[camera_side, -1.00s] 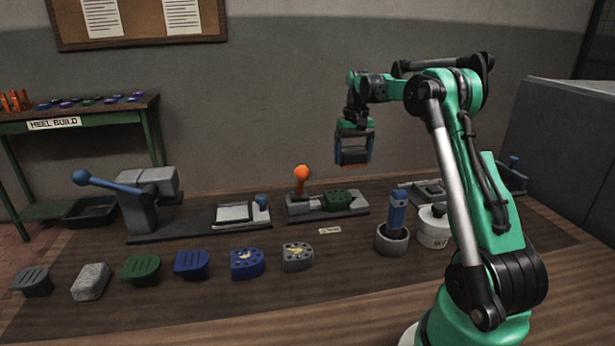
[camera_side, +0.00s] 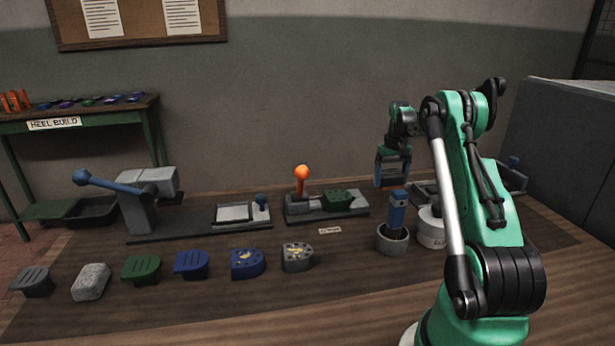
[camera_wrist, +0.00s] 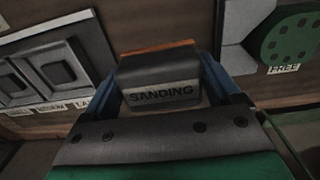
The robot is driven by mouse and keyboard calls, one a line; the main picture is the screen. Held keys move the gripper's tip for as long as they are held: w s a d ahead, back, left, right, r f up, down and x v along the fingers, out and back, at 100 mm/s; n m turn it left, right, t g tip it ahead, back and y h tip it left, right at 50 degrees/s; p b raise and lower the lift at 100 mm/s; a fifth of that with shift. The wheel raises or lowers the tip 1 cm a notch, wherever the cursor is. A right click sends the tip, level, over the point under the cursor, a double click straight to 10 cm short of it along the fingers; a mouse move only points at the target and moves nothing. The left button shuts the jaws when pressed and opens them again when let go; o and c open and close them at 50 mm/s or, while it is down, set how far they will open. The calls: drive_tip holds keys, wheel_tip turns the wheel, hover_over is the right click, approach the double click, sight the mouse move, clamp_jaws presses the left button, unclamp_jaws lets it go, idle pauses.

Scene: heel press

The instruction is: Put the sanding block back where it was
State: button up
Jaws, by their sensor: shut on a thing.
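My gripper (camera_side: 392,172) is shut on the sanding block (camera_wrist: 160,82), which is dark with an orange underside and a "SANDING" label facing the wrist camera. In the side view, the gripper holds it in the air, above and behind the grey cup (camera_side: 392,240) with the blue tool. Blue fingers flank the block in the wrist view. A grey tray with dark square pads and small labels (camera_wrist: 52,68) lies to the left in the wrist view, apart from the block. I cannot tell which spot was the block's own.
A blue-handled tool (camera_side: 396,208) stands upright in the cup, beside a white lidded pot (camera_side: 432,229). A fixture with an orange knob (camera_side: 302,173) holds a green heel piece (camera_side: 337,198). Several heel pieces line the front. A lever press (camera_side: 140,200) stands left.

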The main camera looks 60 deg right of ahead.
sight(387, 203)
drive_tip(key=shift+f, duration=2.45)
drive_tip(key=shift+f, duration=0.15)
drive_tip(key=o, duration=1)
